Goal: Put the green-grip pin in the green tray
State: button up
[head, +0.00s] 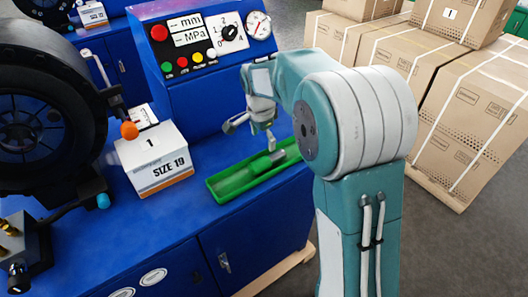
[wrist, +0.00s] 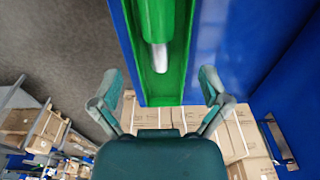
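The green tray (head: 228,186) is a long open trough on the blue bench top. It also shows in the wrist view (wrist: 187,55). The green-grip pin (wrist: 157,20) lies lengthwise inside the tray, its pale tip pointing toward my gripper in the wrist view; its far end is cut off by the frame edge. In the head view the pin (head: 262,163) is small and partly behind my gripper. My gripper (head: 254,134) is above the tray, fingers spread apart with nothing between them, as the wrist view also shows (wrist: 158,85).
A white box (head: 152,160) marked SIZE 19 stands left of the tray. A lever with an orange ball (head: 129,130) reaches over it from the black machine (head: 35,120). A control panel (head: 205,45) rises behind. Stacked cartons (head: 455,110) stand on the right.

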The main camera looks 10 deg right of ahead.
aim_at(262, 159)
jog(key=s+d+r+n+t, duration=0.1)
jog(key=s+r+n+t, duration=0.2)
jog(key=s+r+n, duration=0.75)
jog(key=s+d+n+t, duration=0.1)
jog(key=s+n+t, duration=0.1)
jog(key=s, duration=1.5)
jog(key=shift+s+f+n+y, duration=0.25)
jog(key=shift+s+n+y, duration=0.15)
jog(key=shift+n, duration=0.05)
